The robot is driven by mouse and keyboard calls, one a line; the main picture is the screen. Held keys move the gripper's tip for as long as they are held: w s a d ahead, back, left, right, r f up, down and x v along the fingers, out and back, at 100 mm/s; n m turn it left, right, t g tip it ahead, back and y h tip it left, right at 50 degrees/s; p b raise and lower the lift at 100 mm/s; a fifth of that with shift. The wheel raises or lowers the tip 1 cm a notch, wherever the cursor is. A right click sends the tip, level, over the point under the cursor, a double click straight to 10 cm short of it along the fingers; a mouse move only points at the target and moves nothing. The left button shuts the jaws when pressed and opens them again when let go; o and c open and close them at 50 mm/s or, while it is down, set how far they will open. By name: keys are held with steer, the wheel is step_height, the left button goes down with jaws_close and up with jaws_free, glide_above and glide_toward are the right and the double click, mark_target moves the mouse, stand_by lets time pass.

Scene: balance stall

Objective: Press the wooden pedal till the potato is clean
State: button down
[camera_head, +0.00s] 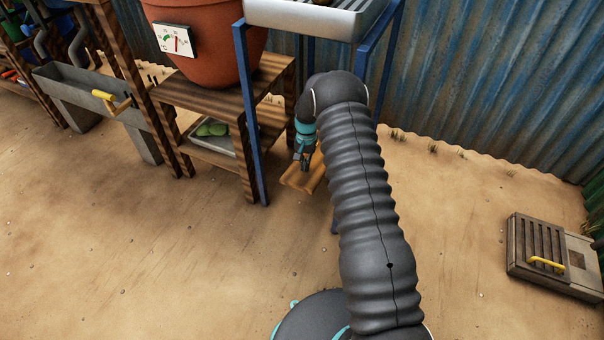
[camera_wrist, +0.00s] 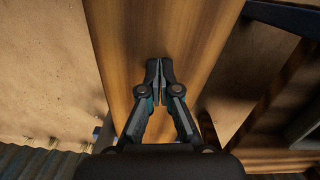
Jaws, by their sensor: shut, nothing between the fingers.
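The wooden pedal (camera_head: 303,177) is a light brown board low under the blue-legged metal stand. In the wrist view the pedal (camera_wrist: 190,40) fills the middle as a long plank. My gripper (camera_head: 305,165) points down at it, and in the wrist view its shut fingertips (camera_wrist: 160,66) are over the plank with nothing between them. I cannot tell whether the tips touch the wood. No potato can be made out; the inside of the metal basin (camera_head: 310,18) on the stand is mostly cut off at the top edge.
A wooden shelf (camera_head: 275,75) left of the stand holds a terracotta pot (camera_head: 215,60) with a dial and a tray of green things (camera_head: 212,129). A grey trough (camera_head: 75,90) stands far left. A grated box (camera_head: 555,255) lies at right. The sandy ground in front is clear.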

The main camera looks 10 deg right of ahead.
steer(key=shift+r, duration=0.1)
step_height(320, 180, up, 12)
steer(key=w, duration=0.1)
steer(key=shift+w+d, duration=0.15)
steer(key=shift+d, duration=0.15)
stand_by(0.3)
stand_by(0.5)
steer(key=s+f+n+g, duration=0.1)
steer(key=s+f+n, duration=0.1)
steer(key=s, duration=0.3)
steer(key=s+a+r+n+t+p, duration=0.1)
steer(key=s+r+t, duration=0.2)
steer(key=s+r, duration=1.3)
steer(key=s+r+n+t+p, duration=0.1)
steer(key=s+r+t, duration=0.3)
steer(key=s+r, duration=1.3)
steer(key=s+n, duration=0.1)
steer(key=s, duration=0.4)
steer(key=shift+s+a+t+h, duration=0.3)
steer(key=shift+s+a, duration=0.05)
steer(key=shift+s, duration=0.05)
